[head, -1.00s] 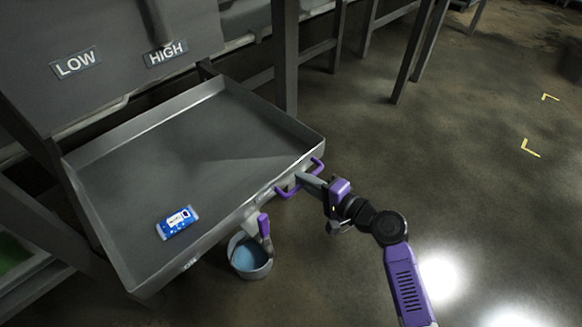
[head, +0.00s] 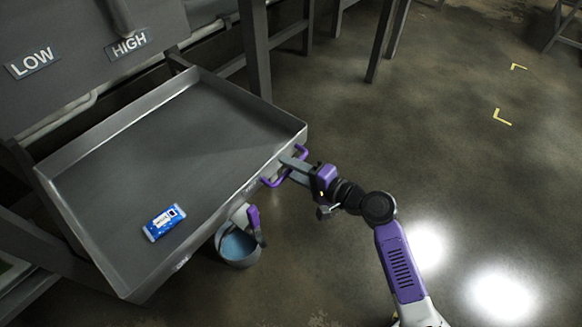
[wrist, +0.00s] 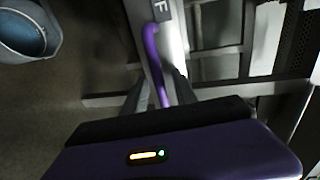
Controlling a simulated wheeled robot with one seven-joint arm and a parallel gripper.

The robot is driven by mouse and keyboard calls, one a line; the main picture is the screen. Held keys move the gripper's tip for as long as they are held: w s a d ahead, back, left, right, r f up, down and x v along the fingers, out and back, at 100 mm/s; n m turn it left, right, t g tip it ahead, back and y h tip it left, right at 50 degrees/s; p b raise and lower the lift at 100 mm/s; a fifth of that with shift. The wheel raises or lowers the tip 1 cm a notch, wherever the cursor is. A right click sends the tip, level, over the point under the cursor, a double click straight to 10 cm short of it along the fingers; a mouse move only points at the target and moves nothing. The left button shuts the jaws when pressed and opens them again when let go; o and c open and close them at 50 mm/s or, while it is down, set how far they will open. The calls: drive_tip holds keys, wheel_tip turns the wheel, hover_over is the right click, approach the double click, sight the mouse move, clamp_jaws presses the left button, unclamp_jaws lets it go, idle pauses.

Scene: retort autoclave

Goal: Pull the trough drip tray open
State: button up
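The drip tray (head: 205,125) is a wide grey metal pan with a raised rim, below the panel labelled LOW and HIGH. A purple bar handle (head: 270,182) is on its front edge. It also shows in the wrist view as a purple bar (wrist: 152,50). My gripper (head: 289,168) is at the handle, reaching in from the right. A blue and white packet (head: 163,222) lies on the tray.
A bucket with blue contents (head: 238,244) stands on the floor under the front edge; it also shows in the wrist view (wrist: 25,35). Grey frame legs (head: 255,50) stand behind. The floor (head: 450,180) to the right is clear.

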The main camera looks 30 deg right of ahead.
drive_tip(key=shift+s, duration=0.1)
drive_tip(key=p+v, duration=0.2)
drive_tip(key=v, duration=0.5)
drive_tip(key=shift+s, duration=0.3)
drive_tip(key=shift+d+r, duration=0.1)
drive_tip(key=shift+d, duration=0.1)
